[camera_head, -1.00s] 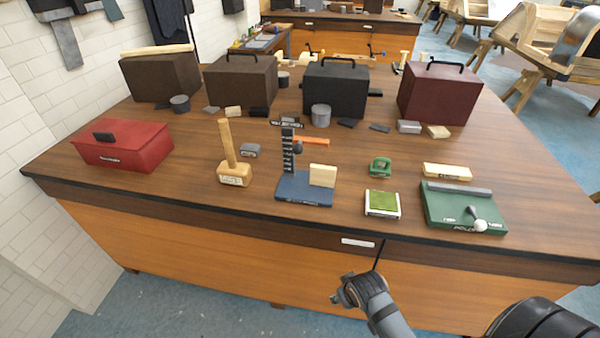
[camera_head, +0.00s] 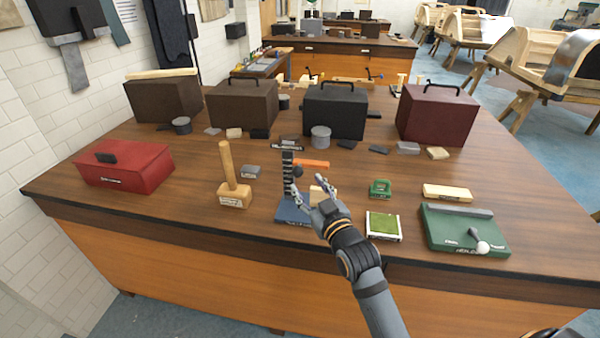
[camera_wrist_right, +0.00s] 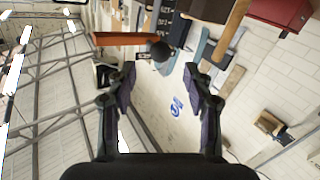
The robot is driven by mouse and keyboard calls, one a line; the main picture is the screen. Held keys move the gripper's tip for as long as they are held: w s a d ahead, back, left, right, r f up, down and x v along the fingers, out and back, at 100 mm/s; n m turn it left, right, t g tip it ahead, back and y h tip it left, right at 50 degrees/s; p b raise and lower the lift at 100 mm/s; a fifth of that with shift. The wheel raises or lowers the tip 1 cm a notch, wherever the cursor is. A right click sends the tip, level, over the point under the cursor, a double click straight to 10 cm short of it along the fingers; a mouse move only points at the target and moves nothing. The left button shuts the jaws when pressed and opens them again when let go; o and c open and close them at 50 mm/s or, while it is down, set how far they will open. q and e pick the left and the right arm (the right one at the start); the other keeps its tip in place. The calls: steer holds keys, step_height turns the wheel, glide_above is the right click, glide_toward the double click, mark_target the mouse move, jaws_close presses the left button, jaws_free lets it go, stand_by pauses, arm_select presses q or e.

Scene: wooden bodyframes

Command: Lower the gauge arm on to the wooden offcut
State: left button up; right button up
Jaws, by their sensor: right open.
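The gauge has a blue base (camera_head: 288,211), a dark upright with a scale (camera_head: 287,172) and an orange arm (camera_head: 312,164) that sticks out level to the right. A dark round knob (camera_wrist_right: 160,50) sits at the arm by the upright. The pale wooden offcut (camera_head: 316,195) is on the base, below the arm with a gap, and is partly hidden by my gripper. My right gripper (camera_head: 308,187) is open and empty in front of the gauge. In the right wrist view the knob lies just beyond and between the fingertips (camera_wrist_right: 159,75), with the orange arm (camera_wrist_right: 120,39) to the left.
A wooden mallet (camera_head: 234,190) stands left of the gauge. A green-topped block (camera_head: 382,226), a small green item (camera_head: 380,188) and a green plate with a lever (camera_head: 462,232) lie to the right. A red box (camera_head: 125,165) is far left. Several cases stand behind.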

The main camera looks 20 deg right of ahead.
mark_target(300, 174)
steer(key=w+p, duration=0.1)
steer(key=w, duration=0.5)
steer(key=shift+a, duration=0.1)
steer(key=shift+c, duration=0.3)
jaws_close()
